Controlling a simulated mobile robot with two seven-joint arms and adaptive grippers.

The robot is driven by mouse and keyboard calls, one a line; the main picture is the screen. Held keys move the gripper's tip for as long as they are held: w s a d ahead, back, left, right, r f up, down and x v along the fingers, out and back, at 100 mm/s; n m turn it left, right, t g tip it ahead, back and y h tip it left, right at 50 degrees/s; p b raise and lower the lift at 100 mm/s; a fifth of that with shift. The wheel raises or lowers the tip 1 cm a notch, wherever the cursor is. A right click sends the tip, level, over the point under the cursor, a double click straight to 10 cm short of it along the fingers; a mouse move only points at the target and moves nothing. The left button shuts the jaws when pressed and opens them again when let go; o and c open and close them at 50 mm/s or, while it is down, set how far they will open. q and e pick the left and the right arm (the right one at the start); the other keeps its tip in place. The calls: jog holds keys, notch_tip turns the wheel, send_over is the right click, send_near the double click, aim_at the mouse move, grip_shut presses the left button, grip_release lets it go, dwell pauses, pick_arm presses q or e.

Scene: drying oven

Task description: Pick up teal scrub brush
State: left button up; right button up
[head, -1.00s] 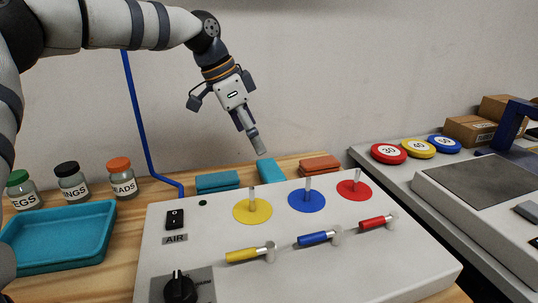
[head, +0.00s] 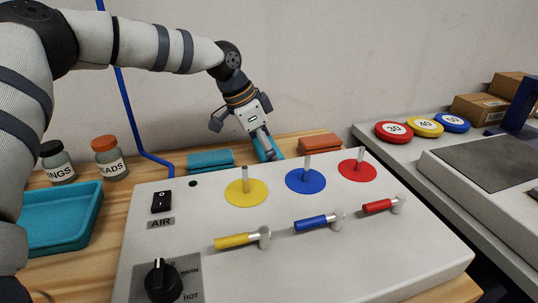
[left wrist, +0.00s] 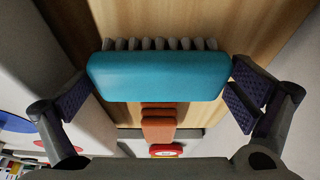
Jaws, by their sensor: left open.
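The teal scrub brush (left wrist: 158,76) shows in the left wrist view as a rounded teal block with a row of pale bristles along its top edge. It lies between the two spread fingers of my left gripper (left wrist: 160,102), with a gap visible on the left side and the right finger very near its end. In the head view the brush (head: 263,143) is partly hidden by the gripper (head: 266,150), which is down at it behind the grey panel box. My left gripper is open. My right gripper is not in view.
The grey panel box (head: 290,262) with rods and coloured handles stands in front of the brush. A teal block (head: 210,160) lies left of it, an orange block (head: 320,143) right. A teal tray (head: 60,245) and jars (head: 109,160) stand at left. The wall is behind.

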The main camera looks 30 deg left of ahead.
pick_arm(q)
jog(key=shift+r, duration=0.15)
jog(key=c, duration=1)
jog(key=shift+c, duration=0.2)
notch_tip(320, 180, up, 10)
jog(key=shift+p, duration=0.3)
